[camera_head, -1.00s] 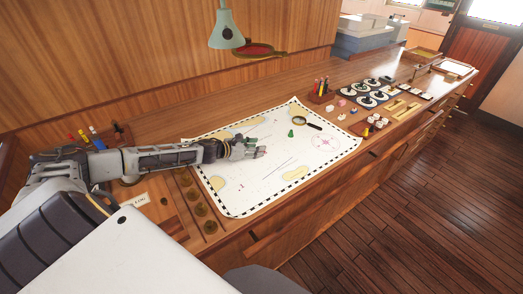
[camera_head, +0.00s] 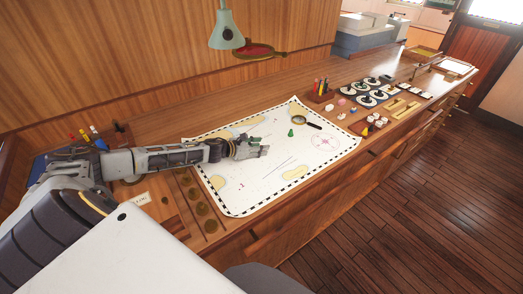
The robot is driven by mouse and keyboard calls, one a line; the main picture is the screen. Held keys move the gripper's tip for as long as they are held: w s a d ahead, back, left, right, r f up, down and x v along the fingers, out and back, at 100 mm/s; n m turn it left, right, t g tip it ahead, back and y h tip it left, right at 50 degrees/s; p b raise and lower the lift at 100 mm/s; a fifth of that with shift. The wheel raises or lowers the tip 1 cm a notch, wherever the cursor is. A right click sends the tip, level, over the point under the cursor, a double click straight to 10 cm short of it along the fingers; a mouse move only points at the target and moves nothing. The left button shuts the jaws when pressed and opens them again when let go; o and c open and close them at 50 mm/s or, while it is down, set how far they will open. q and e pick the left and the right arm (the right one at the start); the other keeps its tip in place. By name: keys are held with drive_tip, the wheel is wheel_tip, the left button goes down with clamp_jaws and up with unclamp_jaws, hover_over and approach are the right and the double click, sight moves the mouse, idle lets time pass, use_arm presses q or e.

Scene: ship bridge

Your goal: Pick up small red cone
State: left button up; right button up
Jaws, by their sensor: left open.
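My left gripper (camera_head: 266,150) is open and empty over the middle of the chart (camera_head: 262,188), well to the left of the red shape. A small green cone (camera_head: 291,133) stands on the chart, to the right of my left gripper and apart from it. My right gripper is not in view.
A magnifying glass (camera_head: 300,120) lies at the chart's upper right. A pencil holder (camera_head: 320,95) and a dark mat with round items (camera_head: 372,92) stand further right. A green lamp (camera_head: 226,32) hangs above the counter. The chart's lower middle is clear.

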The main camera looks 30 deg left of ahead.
use_arm(q)
drive_tip(key=c, duration=0.9)
drive_tip(key=shift+r, duration=0.25)
drive_tip(key=shift+r, duration=0.85)
wheel_tip(320, 180, up, 5)
drive_tip(key=shift+f+p, duration=0.2)
drive_tip(key=shift+p, duration=0.1)
drive_tip(key=shift+r+p, duration=0.65)
drive_tip(key=shift+r, duration=1)
